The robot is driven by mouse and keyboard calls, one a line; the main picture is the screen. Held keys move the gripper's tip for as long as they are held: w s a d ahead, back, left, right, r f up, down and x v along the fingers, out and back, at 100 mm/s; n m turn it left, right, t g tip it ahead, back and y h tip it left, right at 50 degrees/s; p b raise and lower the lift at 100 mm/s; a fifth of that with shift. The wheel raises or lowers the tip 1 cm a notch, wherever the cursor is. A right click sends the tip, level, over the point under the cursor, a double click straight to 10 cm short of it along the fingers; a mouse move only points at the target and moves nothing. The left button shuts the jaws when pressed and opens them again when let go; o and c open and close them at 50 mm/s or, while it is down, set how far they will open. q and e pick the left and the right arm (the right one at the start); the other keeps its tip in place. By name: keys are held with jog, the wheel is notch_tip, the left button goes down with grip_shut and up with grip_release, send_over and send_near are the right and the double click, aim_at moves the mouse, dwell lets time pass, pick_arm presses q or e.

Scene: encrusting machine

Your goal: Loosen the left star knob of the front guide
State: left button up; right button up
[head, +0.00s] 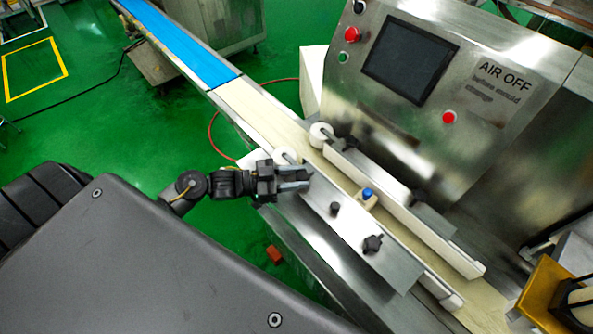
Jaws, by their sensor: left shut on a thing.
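The front guide (346,226) is the metal plate along the near side of the cream conveyor belt. My left gripper (301,179) reaches in from the left over the guide's left end. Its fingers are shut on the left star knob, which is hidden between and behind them. The guide's other star knob (372,243), black and lobed, stands free further right. A small black peg (334,208) stands on the guide between them. My right gripper is not in view.
The rear guide (400,198) runs along the belt's far side. A blue-topped block (367,194) sits between the guides. White rollers (320,134) are at their left ends. The machine's screen (409,60) panel rises behind. A yellow bracket (541,291) stands at lower right.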

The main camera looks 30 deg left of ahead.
pick_arm(q)
jog(key=n+t+y+p, duration=0.2)
jog(key=t+y+p, duration=0.1)
jog(key=shift+s+d+r+n, duration=0.2)
jog(key=shift+r+n, duration=0.05)
jog(key=shift+n, duration=0.15)
jog(key=n+t+y+p, duration=0.2)
jog(key=y, duration=0.1)
jog(key=shift+s+d+f+n+y, duration=0.1)
jog(key=shift+d+n+y, duration=0.1)
jog(key=shift+n+y, duration=0.15)
jog(key=n+y, duration=0.1)
jog(key=y, duration=0.1)
jog(key=n+t+y+p, duration=0.1)
jog(key=shift+d+f+n+t+y, duration=0.1)
jog(key=shift+d+n+t+y, duration=0.05)
jog(key=shift+n+t+y, duration=0.2)
jog(key=shift+d+n+y+p, duration=0.15)
jog(key=shift+n+y, duration=0.6)
jog(key=shift+y, duration=0.5)
jog(key=shift+d+n+y+p, duration=0.15)
jog(key=shift+n+y, duration=0.6)
jog(key=shift+y, duration=0.5)
jog(key=shift+a+n+y, duration=0.1)
jog(key=shift+n+y, duration=0.2)
jog(key=shift+y, duration=0.2)
jog(key=o, duration=1)
